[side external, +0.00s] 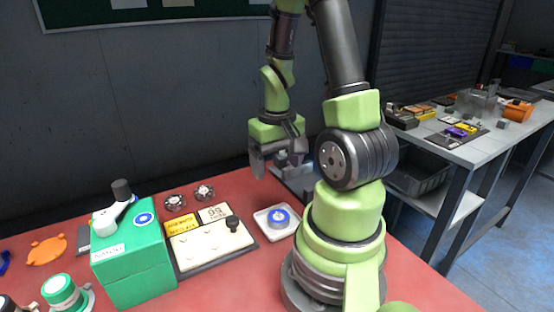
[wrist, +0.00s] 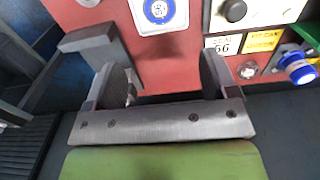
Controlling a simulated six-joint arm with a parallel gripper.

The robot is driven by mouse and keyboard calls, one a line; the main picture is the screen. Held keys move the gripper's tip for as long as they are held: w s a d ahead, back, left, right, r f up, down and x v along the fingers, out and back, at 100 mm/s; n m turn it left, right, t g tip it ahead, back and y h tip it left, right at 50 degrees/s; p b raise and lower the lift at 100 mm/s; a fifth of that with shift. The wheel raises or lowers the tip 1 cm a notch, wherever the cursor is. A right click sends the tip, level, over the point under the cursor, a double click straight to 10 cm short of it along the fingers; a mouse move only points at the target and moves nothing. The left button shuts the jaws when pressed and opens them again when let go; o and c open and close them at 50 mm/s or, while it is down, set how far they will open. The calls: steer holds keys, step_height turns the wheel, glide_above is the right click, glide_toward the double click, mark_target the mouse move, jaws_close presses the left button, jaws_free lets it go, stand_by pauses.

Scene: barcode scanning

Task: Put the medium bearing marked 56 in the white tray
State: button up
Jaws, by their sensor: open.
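The white tray (side external: 261,220) sits on the red table between the white board and my arm's base. A blue-rimmed round piece (side external: 279,217), which looks like the bearing, lies in it. Its marking is too small to read. In the wrist view, the tray (wrist: 178,29) is at the top edge, with the blue round piece (wrist: 158,9) inside. My gripper (side external: 281,163) is raised behind the tray, apart from it. Its fingers (wrist: 165,85) are spread and nothing shows between them.
The board (side external: 200,247) has a black knob, a number card (side external: 214,212) and a yellow label. Two small round metal parts (side external: 175,202) (side external: 204,192) lie behind it. A green box (side external: 135,268) stands left. A side table (side external: 460,140) with clutter stands right.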

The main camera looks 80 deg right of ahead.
steer(key=w+a+r+n+t, duration=0.2)
steer(key=w+a+r+t, duration=0.15)
steer(key=a+r, duration=0.5)
steer(key=s+a+r+n+t+y, duration=0.2)
steer(key=a+r+n+t, duration=0.1)
steer(key=a+r, duration=0.5)
steer(key=shift+s+a+r+t, duration=0.3)
steer(key=shift+s+r+t, duration=0.1)
steer(key=shift+r, duration=0.15)
